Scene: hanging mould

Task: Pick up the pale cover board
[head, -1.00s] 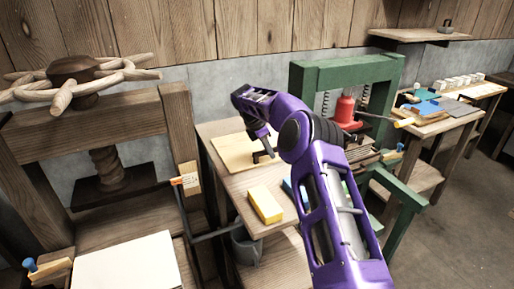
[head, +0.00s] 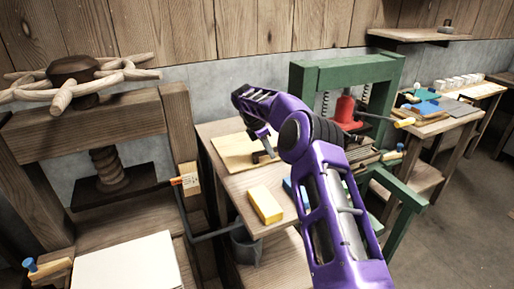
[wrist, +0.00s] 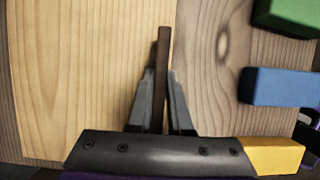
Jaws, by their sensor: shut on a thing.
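The pale cover board (head: 232,152) lies on the wooden side table in the head view, left of my arm. In the wrist view it fills the left half (wrist: 85,75). A narrow dark brown strip (wrist: 164,45) stands near the board's right edge, and it looks like the board's grip. My gripper (wrist: 161,80) is shut on this strip, one finger on each side. In the head view my gripper (head: 261,148) is over the board's right part, partly hidden by my own arm. I cannot tell any gap between board and table.
A yellow block (head: 265,204) lies near the table's front edge. Blue (wrist: 280,87) and green (wrist: 288,15) blocks lie to the right in the wrist view. A wooden screw press (head: 85,135) stands left and a green press (head: 345,75) behind right. A grey bucket (head: 244,247) is below.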

